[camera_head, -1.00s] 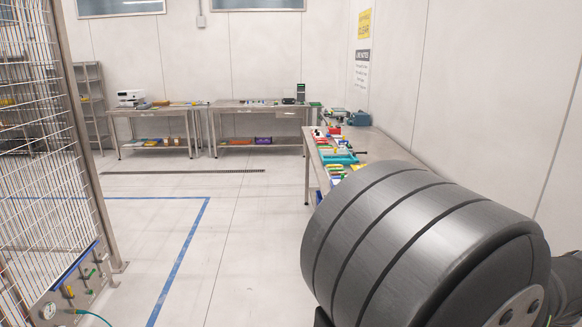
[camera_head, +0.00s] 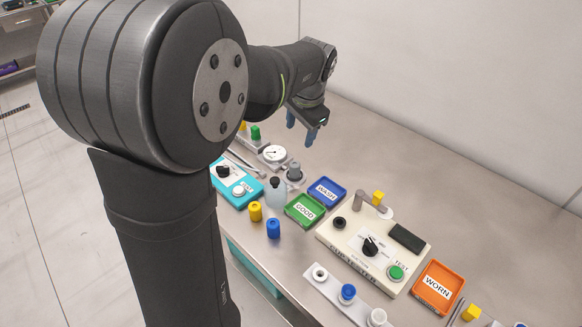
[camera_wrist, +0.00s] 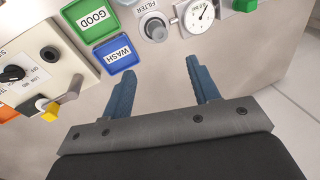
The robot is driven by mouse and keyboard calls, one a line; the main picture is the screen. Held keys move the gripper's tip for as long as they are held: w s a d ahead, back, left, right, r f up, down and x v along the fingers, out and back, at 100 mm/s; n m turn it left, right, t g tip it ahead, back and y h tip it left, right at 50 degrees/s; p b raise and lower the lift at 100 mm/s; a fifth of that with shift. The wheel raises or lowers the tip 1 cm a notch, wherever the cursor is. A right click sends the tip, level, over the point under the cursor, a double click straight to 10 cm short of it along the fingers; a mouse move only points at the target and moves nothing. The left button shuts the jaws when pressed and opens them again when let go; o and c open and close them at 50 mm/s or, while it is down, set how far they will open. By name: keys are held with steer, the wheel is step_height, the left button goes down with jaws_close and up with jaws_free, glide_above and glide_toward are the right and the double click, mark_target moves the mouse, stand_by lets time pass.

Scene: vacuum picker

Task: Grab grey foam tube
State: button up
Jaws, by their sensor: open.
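A short grey cylinder (camera_head: 294,171) stands upright on a small base among the bench items. It also shows in the wrist view (camera_wrist: 155,28), beside a FILTER label and a round dial. I cannot tell from texture which one is foam. My gripper (camera_head: 301,136) is above the back of the bench, blue fingers pointing down. In the wrist view the fingers (camera_wrist: 162,68) are apart with only bare bench between them. The FILTER cylinder lies beyond the fingertips.
Blue WASH tray (camera_head: 327,191), green GOOD tray (camera_head: 304,210) and orange WORN tray (camera_head: 438,288) sit on the bench. The cream tester box (camera_head: 375,245) stands between them. A dial gauge (camera_head: 273,154) and a clear bottle (camera_head: 276,192) are near the grey cylinder. Bare bench lies behind.

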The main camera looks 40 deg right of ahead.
steer(key=w+d+m+g+y, duration=0.1)
steer(key=w+d+m+g, duration=0.15)
steer(key=w, duration=0.25)
glide_toward(295, 164)
steer(key=shift+n, duration=0.25)
steer(key=f, duration=0.2)
steer(key=w+f, duration=0.1)
steer(key=f, duration=0.2)
steer(key=shift+d+f, duration=0.25)
steer(key=shift+s+a+f, duration=0.1)
steer(key=shift+s+f, duration=0.05)
steer(key=shift+f, duration=1.15)
steer(key=shift+s+a+f, duration=0.1)
steer(key=shift+s+f, duration=0.05)
steer(key=shift+f, duration=1.2)
steer(key=shift+c, duration=0.4)
steer(key=c, duration=0.9)
